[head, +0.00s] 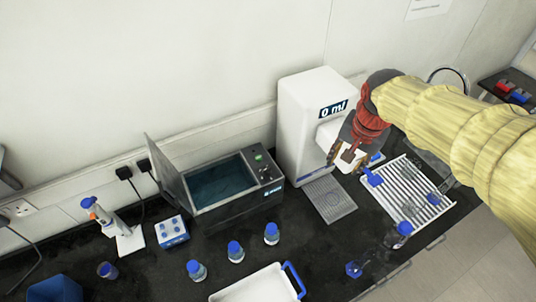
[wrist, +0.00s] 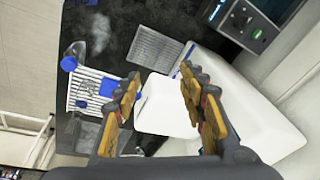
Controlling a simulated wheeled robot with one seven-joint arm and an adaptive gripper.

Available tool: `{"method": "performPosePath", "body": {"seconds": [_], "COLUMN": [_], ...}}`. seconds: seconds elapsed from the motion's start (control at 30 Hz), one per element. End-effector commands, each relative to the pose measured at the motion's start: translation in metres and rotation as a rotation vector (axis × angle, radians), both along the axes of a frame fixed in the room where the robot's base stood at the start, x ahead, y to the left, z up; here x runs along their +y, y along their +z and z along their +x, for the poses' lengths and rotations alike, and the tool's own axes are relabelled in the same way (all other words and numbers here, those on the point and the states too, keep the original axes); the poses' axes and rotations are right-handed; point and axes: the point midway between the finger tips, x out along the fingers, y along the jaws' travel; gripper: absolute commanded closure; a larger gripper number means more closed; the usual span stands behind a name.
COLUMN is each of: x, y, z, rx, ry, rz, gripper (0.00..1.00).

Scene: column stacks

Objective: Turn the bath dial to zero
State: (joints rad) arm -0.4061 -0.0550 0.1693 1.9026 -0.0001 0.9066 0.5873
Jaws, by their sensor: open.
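The water bath (head: 232,207) is a dark box with its lid raised at the left and water inside. Its control panel (head: 263,166) has a small green display and a dark dial (head: 266,178). In the wrist view the panel is at the top right, with the dial (wrist: 240,17) and the green-lit display (wrist: 257,33). My gripper (head: 342,158) is open and empty, right of the bath, in front of the white dispenser. In the wrist view its two fingers (wrist: 160,82) are spread apart, well away from the dial. The dial's setting is too small to read.
A white dispenser (head: 306,110) reading "0 ml" stands between the bath and my arm, with a grey grille (head: 328,199) before it. A white slatted rack (head: 402,197) is at the right. Several blue-capped bottles (head: 235,251) and a white tray (head: 255,287) are in front.

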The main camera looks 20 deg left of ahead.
Motion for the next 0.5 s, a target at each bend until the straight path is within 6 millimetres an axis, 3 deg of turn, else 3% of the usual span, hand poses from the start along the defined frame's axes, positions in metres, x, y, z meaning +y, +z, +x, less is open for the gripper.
{"method": "performPosePath", "body": {"seconds": [0.03,0.2,0.4,0.5], "x": [0.025,0.099,0.178,0.205], "y": [0.002,-0.018,-0.055,-0.072], "z": [0.009,0.03,0.032,0.028], "rx": [0.029,0.1,0.166,0.187], "ry": [-0.002,-0.047,-0.098,-0.118], "rz": [-0.004,-0.015,-0.044,-0.058], "gripper": [0.59,0.59,0.59,0.59]}}
